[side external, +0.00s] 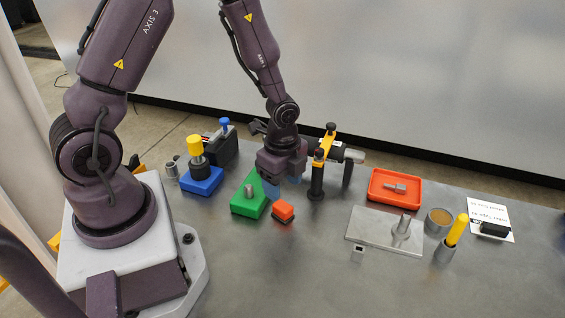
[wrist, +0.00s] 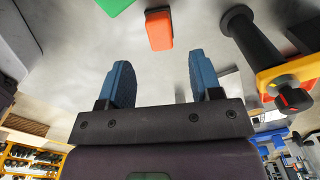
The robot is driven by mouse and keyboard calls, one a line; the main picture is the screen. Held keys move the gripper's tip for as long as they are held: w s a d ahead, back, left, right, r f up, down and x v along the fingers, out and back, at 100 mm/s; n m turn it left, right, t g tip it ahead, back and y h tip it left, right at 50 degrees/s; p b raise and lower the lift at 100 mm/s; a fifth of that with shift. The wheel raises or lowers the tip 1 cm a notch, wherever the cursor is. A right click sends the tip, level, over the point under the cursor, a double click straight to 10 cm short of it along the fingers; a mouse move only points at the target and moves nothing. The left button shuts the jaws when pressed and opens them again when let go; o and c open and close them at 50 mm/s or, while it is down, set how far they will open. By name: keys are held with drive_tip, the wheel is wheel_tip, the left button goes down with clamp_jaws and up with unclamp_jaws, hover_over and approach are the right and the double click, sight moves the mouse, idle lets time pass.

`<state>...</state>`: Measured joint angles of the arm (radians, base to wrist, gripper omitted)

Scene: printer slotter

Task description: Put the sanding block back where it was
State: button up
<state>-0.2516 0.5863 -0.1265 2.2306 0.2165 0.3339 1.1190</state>
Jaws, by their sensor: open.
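An orange block with a dark lower layer (side external: 283,211), which I take as the sanding block, lies on the grey table just right of a green block (side external: 246,206). The orange block also shows at the top of the wrist view (wrist: 159,30), ahead of and roughly between the fingertips. My gripper (side external: 283,184) is above the table, behind the orange block in the side view and apart from it. In the wrist view my gripper (wrist: 161,72) has its two blue fingers spread with nothing between them.
A black post with a yellow clamp (side external: 322,158) stands close right of my gripper. A blue block with a yellow-topped part (side external: 201,182) is at left. At right are an orange tray (side external: 376,195), metal plate (side external: 365,228), cup (side external: 439,218) and yellow-handled tool (side external: 457,230). The front table is clear.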

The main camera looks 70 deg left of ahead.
wheel_tip(320, 180, up, 6)
wheel_tip(320, 180, up, 14)
drive_tip(key=n+t+y, duration=0.1)
drive_tip(key=n+t, duration=0.2)
drive_tip(key=n, duration=0.4)
hover_over(282, 205)
drive_tip(key=s+d, duration=0.2)
drive_tip(key=s, duration=0.2)
drive_tip(key=s+d+r+n+t+h, duration=0.1)
drive_tip(key=s+d+r+n+t, duration=0.1)
drive_tip(key=s+r+n, duration=0.4)
drive_tip(key=shift+s+d+r+t, duration=0.15)
drive_tip(key=shift+s+r+t, duration=0.15)
drive_tip(key=shift+s+r, duration=0.3)
idle(0.5)
